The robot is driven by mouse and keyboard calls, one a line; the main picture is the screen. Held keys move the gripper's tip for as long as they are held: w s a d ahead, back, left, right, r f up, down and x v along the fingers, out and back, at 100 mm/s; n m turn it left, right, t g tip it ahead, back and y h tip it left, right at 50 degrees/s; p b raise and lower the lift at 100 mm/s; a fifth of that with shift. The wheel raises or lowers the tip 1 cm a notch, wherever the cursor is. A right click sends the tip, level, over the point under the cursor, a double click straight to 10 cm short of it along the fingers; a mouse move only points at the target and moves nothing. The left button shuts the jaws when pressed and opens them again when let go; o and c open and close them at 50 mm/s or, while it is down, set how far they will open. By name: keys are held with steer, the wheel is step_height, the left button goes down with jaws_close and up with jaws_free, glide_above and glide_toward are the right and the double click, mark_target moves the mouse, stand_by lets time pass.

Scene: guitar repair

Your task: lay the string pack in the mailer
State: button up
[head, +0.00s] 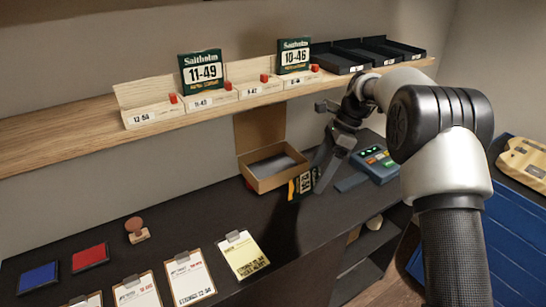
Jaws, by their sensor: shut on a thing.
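The mailer (258,182) is an open cardboard box on the dark bench, with its lid (259,130) standing up at the back. Its inside looks grey and I see no pack in it. My gripper (314,184) points down just right of the mailer, shut on a dark string pack (301,186) with a pale label and a yellow edge. The pack is held tilted beside the mailer's right front corner; I cannot tell whether it touches the box or the bench. Its number is too small to read surely.
A shelf above holds string packs marked 11-49 (202,72) and 10-46 (294,56) in wooden bins, and black trays (375,52). A blue device (375,163) stands right of my gripper. Clipboards (189,277), a yellow note (243,254), a stamp (136,230) and ink pads (90,257) lie front left.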

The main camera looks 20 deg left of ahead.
steer(key=w+a+f+m+t+y+b, duration=0.1)
steer(key=w+a+m+t+y+b, duration=0.3)
steer(key=a, duration=0.4)
steer(key=w+a+f+m+t+y+b, duration=0.25)
steer(key=w+a+m+t, duration=0.3)
steer(key=a, duration=0.35)
steer(key=shift+m+g, duration=0.25)
steer(key=shift+g, duration=0.1)
steer(key=f+b, duration=0.1)
steer(key=b, duration=0.1)
steer(key=f+b, duration=0.3)
steer(key=b, duration=0.1)
steer(key=shift+d+f, duration=0.25)
steer(key=shift+f, duration=0.1)
steer(key=o, duration=1.4)
